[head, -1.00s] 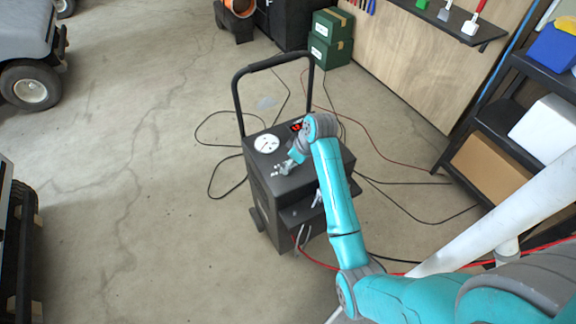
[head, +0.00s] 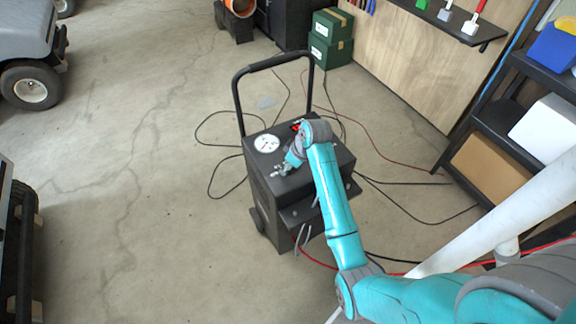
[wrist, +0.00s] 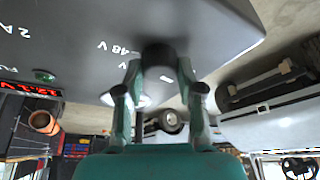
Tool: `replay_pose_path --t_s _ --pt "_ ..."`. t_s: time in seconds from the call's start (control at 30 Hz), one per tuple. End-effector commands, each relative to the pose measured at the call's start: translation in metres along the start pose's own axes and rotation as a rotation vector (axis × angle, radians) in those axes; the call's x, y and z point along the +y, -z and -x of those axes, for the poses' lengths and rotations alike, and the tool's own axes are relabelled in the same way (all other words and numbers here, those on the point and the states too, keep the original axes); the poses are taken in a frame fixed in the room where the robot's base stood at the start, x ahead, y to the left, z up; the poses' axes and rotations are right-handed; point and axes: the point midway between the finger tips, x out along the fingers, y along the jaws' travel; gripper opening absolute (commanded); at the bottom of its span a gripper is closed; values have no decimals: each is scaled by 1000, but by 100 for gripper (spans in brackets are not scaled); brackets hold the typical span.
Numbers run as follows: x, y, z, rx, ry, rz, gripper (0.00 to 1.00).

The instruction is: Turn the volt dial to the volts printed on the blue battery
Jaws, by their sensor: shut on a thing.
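The black charger cart (head: 272,212) stands on the floor with its tall handle up. My gripper (head: 280,171) is at the near left part of its top panel. In the wrist view, my gripper (wrist: 158,82) is shut on the dark round volt dial (wrist: 158,53), with one finger on each side. A white "48 V" label and another "V" are printed beside the dial. The dial's pointer cannot be made out. The dial is too small to tell in the head view. I cannot pick out a blue battery in either view.
A round white gauge (head: 267,143) and a red display (wrist: 30,90) are on the cart's panel; the display's digits are hard to read. Cables (head: 405,184) lie around the cart. A shelf rack (head: 507,140) stands at right.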

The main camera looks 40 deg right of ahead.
Motion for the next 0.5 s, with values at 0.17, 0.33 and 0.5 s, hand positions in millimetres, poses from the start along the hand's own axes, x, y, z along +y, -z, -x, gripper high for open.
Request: replay_pose_path --t_s 0.17,0.33,0.5 --pt "0 0 0 0 -10 -25 3" --pt "-2 0 0 0 -40 -95 3" --pt "-2 0 -1 -1 -89 -213 3"
